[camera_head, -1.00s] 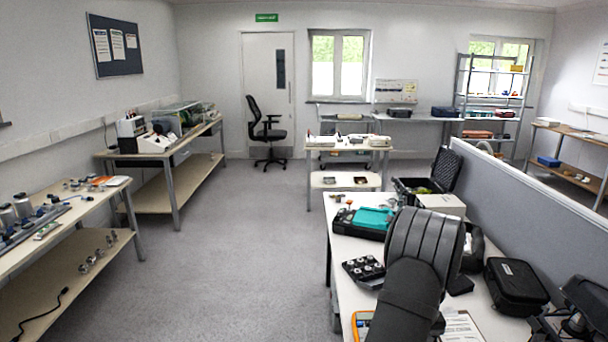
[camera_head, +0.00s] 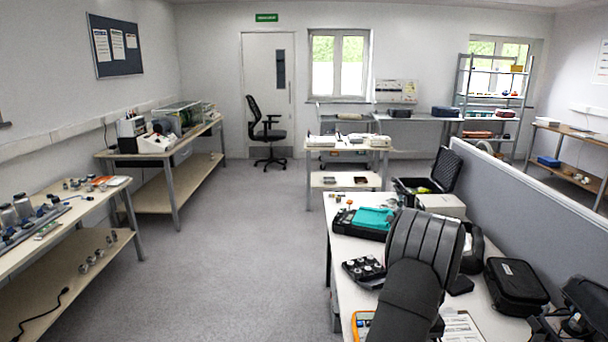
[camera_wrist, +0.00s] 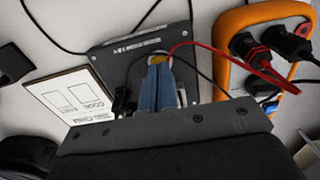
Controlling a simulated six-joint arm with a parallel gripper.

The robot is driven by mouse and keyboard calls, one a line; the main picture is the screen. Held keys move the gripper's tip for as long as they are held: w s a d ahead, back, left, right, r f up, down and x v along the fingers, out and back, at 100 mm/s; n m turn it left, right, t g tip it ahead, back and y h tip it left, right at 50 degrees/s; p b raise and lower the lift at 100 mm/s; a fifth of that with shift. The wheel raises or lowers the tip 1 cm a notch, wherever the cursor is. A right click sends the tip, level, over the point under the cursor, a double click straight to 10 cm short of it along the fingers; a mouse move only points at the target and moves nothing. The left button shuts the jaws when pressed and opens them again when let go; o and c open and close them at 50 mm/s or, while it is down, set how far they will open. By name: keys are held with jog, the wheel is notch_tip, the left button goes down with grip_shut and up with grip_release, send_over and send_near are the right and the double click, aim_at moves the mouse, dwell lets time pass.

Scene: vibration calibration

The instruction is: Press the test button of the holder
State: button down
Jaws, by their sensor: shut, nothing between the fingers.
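In the wrist view a dark square plate (camera_wrist: 112,60) with light markings lies on the white table; it looks like the holder. My gripper (camera_wrist: 159,64) is shut and empty, its two blue fingers side by side over the plate. A yellow, brass-like round piece (camera_wrist: 157,56) shows right at the fingertips; I cannot tell whether they touch it. No test button can be made out; the fingers cover part of the plate. In the head view my arm hides the gripper and the holder.
An orange multimeter (camera_wrist: 230,60) with red and black plugs (camera_wrist: 247,48) lies right of the plate. A red lead (camera_wrist: 215,50) crosses towards the fingertips. A white printed card (camera_wrist: 70,95) lies left. A black case (camera_head: 515,285) and a teal-topped case (camera_head: 372,218) stand on the table.

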jog(key=shift+f, duration=0.4)
jog(key=shift+r, duration=3.55)
notch_tip(320, 180, down, 7)
jog(key=shift+f, duration=0.1)
jog(key=shift+r, duration=0.2)
